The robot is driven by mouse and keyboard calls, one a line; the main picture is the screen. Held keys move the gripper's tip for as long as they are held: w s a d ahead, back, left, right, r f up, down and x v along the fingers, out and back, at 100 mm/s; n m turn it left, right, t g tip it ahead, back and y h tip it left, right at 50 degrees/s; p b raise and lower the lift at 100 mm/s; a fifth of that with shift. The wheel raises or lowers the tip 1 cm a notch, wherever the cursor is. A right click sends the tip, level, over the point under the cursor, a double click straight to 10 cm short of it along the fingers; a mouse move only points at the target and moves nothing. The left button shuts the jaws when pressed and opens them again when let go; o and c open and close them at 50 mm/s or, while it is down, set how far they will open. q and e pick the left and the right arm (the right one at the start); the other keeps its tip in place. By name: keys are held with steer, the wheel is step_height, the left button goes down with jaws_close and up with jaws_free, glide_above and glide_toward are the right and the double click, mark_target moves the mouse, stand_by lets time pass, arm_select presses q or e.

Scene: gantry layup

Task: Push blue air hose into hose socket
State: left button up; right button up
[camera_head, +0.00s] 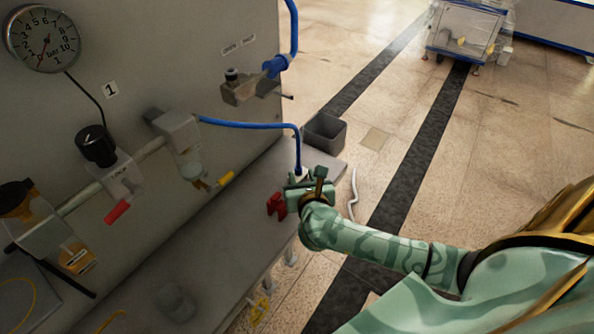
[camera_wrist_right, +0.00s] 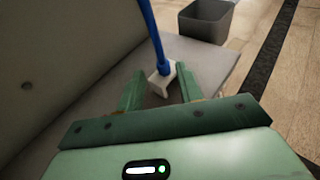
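A thin blue air hose (camera_head: 250,125) leaves a grey block (camera_head: 176,128) on the panel, runs right and bends down to my right gripper (camera_head: 308,185). In the right wrist view, the hose (camera_wrist_right: 153,35) comes down to a pale holder or end piece (camera_wrist_right: 161,78) on the shelf. The fingers of my right gripper (camera_wrist_right: 160,90) stand apart on either side of this piece, with gaps visible. The hose's very tip is hidden. A second blue hose with a blue connector (camera_head: 275,66) meets a valve block (camera_head: 240,90). I cannot tell which fitting is the hose socket. My left gripper is out of view.
A grey bin (camera_head: 325,132) stands at the shelf's far end, also in the wrist view (camera_wrist_right: 206,20). A red part (camera_head: 276,205) lies left of my right gripper. A gauge (camera_head: 44,38) and black knob (camera_head: 96,145) project from the panel. The shelf (camera_head: 190,250) is mostly bare.

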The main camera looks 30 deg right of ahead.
mark_target(299, 167)
steer(key=x, duration=0.3)
steer(key=shift+d, duration=0.15)
steer(key=b+x, duration=0.1)
steer(key=x, duration=0.5)
steer(key=shift+f, duration=0.15)
steer(key=shift+s, duration=0.1)
jaws_close()
